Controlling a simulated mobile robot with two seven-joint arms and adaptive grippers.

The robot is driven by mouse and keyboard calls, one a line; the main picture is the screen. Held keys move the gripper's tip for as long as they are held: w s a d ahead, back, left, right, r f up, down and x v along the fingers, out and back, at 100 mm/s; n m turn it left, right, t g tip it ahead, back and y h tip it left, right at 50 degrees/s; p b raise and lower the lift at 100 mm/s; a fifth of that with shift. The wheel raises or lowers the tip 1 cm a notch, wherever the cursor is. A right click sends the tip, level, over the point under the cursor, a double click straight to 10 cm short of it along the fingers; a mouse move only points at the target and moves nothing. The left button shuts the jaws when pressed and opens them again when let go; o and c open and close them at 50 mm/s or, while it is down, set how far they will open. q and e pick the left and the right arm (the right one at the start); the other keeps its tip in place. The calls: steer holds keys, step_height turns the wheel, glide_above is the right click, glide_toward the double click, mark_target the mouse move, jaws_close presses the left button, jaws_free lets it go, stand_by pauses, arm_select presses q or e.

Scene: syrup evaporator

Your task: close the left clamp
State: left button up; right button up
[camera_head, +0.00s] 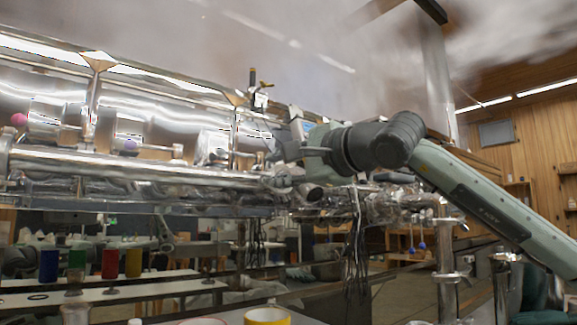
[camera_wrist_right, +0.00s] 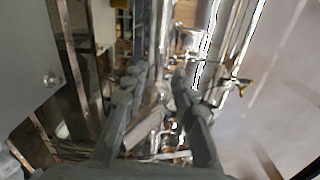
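My right gripper (camera_head: 300,152) reaches in from the right to the front of the shiny metal evaporator (camera_head: 130,175), near the right end of its long horizontal pipe. In the right wrist view my right gripper (camera_wrist_right: 155,82) has its two dark fingers apart, with a gap between the tips. Metal pipes and fittings show beyond and between the fingers. I see nothing held. I cannot pick out the left clamp for certain among the reflective fittings; the gripper may hide part of it. My left gripper is not in view.
A pink knob (camera_head: 19,120) and a purple knob (camera_head: 130,146) stand out on the evaporator's left side. Dark cables (camera_head: 357,250) hang below the pipes. Several coloured jars, including a red jar (camera_head: 110,263), stand lower left. A yellow cup (camera_head: 267,316) is at the bottom edge.

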steer(key=shift+v, duration=1.8)
